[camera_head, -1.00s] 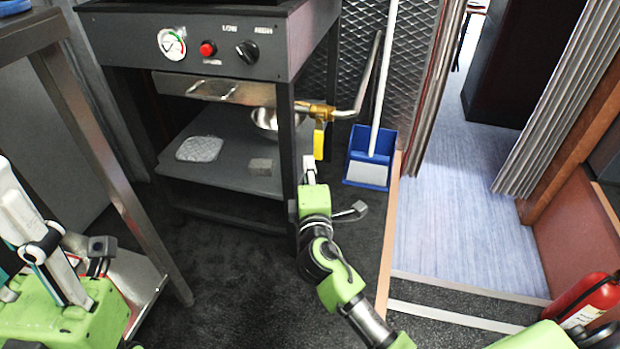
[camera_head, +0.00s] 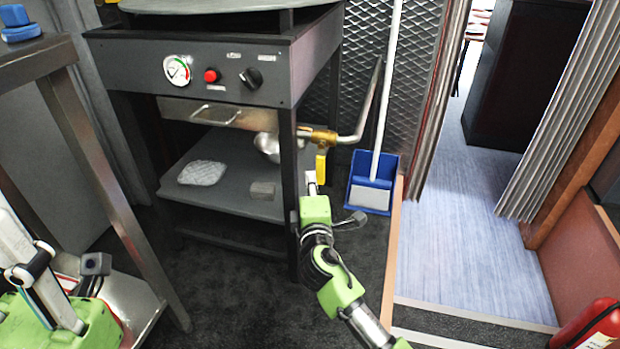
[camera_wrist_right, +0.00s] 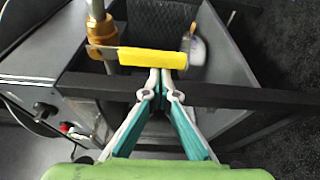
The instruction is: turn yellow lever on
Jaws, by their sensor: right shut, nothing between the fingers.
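The yellow lever (camera_head: 321,168) hangs down from a brass valve (camera_head: 318,136) on the pipe at the stove's right front corner. In the right wrist view the lever (camera_wrist_right: 140,63) lies crosswise to the pipe, just ahead of the fingertips. My right gripper (camera_head: 311,179) is shut with nothing between its fingers. Its tips are at the lever's lower part; in the right wrist view the fingertips (camera_wrist_right: 160,76) meet the lever's lower edge in the picture. Whether they touch it I cannot tell. My left gripper (camera_head: 30,270) shows only partly at the left edge.
The dark stove (camera_head: 215,75) has a gauge, a red button and a knob. Its lower shelf (camera_head: 225,190) holds a bowl and small items. A blue dustpan (camera_head: 372,180) stands right of the valve. A steel table (camera_head: 85,120) is at left. A fire extinguisher (camera_head: 593,325) is at lower right.

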